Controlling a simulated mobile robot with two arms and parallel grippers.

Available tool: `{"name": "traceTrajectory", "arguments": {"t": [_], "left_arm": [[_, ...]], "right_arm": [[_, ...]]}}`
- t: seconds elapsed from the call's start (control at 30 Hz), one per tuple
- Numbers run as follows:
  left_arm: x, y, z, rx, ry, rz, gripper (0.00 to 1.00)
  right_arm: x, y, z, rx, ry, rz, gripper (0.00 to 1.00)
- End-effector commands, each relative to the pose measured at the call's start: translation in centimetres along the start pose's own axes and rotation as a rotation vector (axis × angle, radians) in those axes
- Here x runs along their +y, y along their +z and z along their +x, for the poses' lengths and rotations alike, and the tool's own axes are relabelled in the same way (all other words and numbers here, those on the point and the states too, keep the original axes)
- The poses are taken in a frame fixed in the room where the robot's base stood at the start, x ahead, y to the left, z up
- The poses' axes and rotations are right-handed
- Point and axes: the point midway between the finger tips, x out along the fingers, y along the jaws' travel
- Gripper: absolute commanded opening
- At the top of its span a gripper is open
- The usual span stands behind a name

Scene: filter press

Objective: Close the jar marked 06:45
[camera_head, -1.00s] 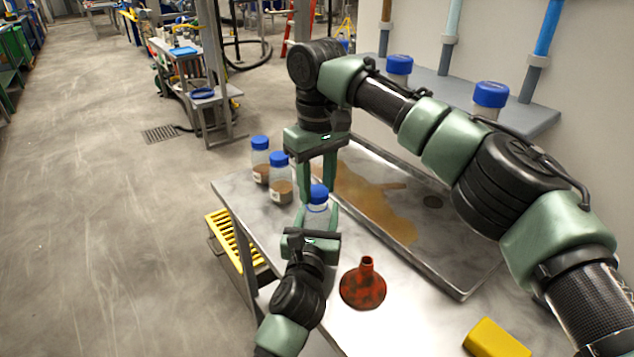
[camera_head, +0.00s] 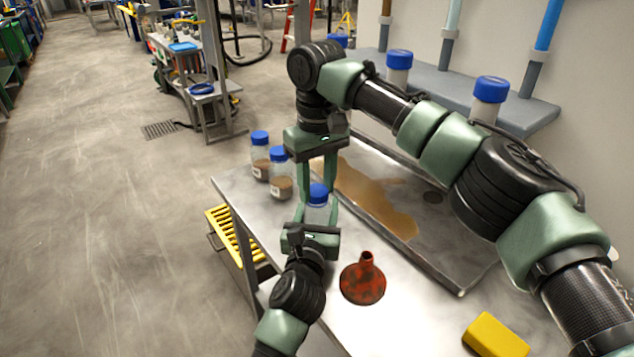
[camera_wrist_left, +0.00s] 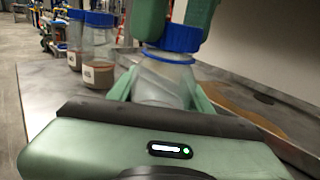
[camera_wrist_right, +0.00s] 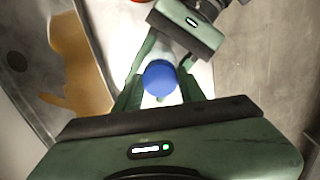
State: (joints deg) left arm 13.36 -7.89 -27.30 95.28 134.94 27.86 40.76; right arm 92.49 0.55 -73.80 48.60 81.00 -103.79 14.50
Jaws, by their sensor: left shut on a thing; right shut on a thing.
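A clear jar with a blue lid stands on the steel table between my two grippers; its body (camera_wrist_left: 165,85) and lid (camera_wrist_left: 177,40) show in the left wrist view. My left gripper (camera_head: 316,219) is shut on the jar's body from the near side. My right gripper (camera_head: 319,187) comes from above and is shut on the blue lid (camera_head: 318,193). In the right wrist view the lid (camera_wrist_right: 160,78) sits between the right fingers. The lid is on the jar's mouth; I cannot tell how tight. No time label is readable on this jar.
Two blue-lidded jars with brown contents, one (camera_head: 260,157) behind the other (camera_head: 280,175), stand to the left. A red funnel (camera_head: 363,280) and yellow block (camera_head: 495,336) lie to the right. A stained tray (camera_head: 440,255) fills the table's back. More jars (camera_head: 489,100) stand on the shelf.

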Motion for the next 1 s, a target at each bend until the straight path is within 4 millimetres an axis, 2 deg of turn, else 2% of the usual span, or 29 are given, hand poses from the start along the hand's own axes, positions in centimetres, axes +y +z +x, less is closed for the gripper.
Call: {"name": "traceTrajectory", "arguments": {"t": [0.17, 0.7, 1.0], "left_arm": [[0.02, -0.10, -0.01, 0.002, 0.001, 0.000, 0.00], [0.03, -0.14, -0.01, 0.003, 0.001, 0.001, 0.00], [0.03, -0.16, -0.01, 0.003, 0.001, 0.001, 0.00]], "right_arm": [[-0.13, -0.02, 0.05, 0.000, -0.004, 0.343, 0.00], [-0.12, -0.12, 0.06, -0.001, -0.001, 1.713, 0.00], [-0.04, -0.19, 0.05, 0.001, -0.001, 2.417, 0.00]]}}
